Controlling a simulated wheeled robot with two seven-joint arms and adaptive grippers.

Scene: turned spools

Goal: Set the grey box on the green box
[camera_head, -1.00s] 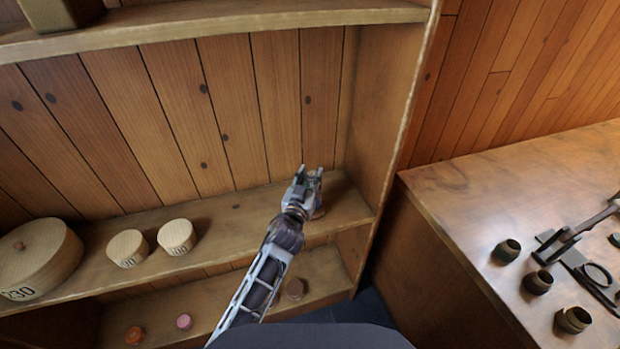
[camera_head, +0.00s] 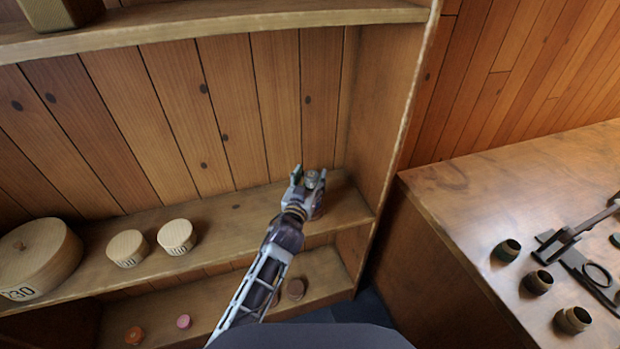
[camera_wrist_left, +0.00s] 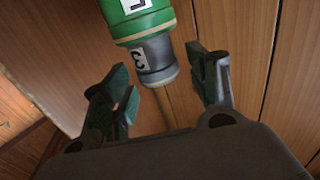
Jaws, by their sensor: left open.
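The grey box (camera_wrist_left: 154,60) is a small round box with a white numbered label. In the left wrist view it is in line with the green box (camera_wrist_left: 140,22) and its end meets it, with no gap visible. The wrist picture looks turned over, and the grey box appears to stand on the green one. My left gripper (camera_wrist_left: 168,88) is open, one finger on each side of the grey box, with visible gaps. In the head view the left gripper (camera_head: 308,175) is at the right end of the middle shelf, around the grey box (camera_head: 313,180). My right gripper is out of view.
Two pale round boxes (camera_head: 126,248) (camera_head: 176,236) and a large round box (camera_head: 38,258) stand left on the middle shelf (camera_head: 235,215). Small spools sit on the lower shelf. The cabinet side wall (camera_head: 385,120) is close right. A bench (camera_head: 450,195) holds cups and a dark tool.

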